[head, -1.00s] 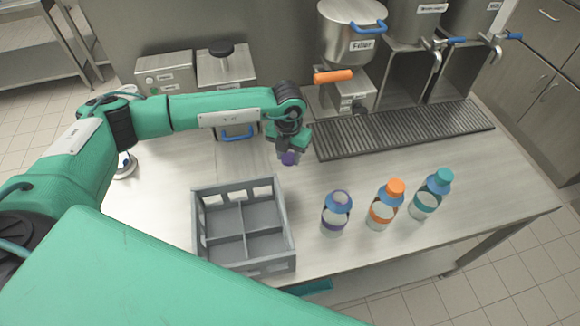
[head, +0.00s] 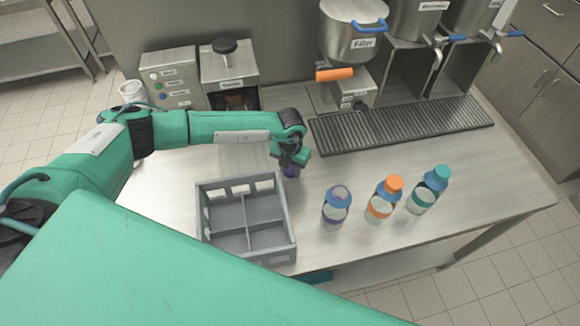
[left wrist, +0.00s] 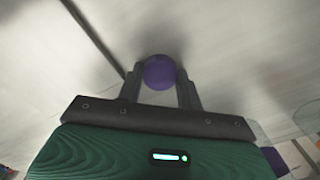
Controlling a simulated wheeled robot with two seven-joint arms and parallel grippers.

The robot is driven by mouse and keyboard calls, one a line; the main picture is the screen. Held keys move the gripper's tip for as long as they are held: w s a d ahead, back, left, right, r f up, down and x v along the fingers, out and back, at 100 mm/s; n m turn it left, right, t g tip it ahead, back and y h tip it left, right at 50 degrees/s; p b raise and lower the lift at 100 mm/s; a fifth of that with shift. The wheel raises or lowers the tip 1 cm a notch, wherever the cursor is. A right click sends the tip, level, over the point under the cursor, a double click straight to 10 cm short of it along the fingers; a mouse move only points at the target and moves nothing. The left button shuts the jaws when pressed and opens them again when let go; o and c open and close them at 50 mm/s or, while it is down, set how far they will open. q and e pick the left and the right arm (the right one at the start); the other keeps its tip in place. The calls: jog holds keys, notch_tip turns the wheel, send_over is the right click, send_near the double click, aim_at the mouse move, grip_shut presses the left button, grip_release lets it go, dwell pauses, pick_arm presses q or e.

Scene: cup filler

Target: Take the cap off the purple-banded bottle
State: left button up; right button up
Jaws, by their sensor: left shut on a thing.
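The purple-banded bottle (head: 335,212) stands upright on the table, right of the crate. It has a blue shoulder and no purple cap on its neck. My left gripper (head: 291,167) is shut on a purple cap (head: 290,173), behind and left of that bottle. In the left wrist view the round purple cap (left wrist: 159,72) sits between the two fingertips (left wrist: 160,84). The cap is low over the table; I cannot tell whether it touches. My right gripper is not in view.
A grey divided crate (head: 288,252) stands at the front. An orange-capped bottle (head: 382,203) and a teal-capped bottle (head: 426,193) stand right of the purple-banded one. Behind are a drip grate (head: 400,127), a filler (head: 350,42) and grey machines (head: 173,80). The table right of the bottles is clear.

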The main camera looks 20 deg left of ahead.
pick_arm(q)
jog(key=o, duration=1.1)
jog(key=shift+f, duration=0.1)
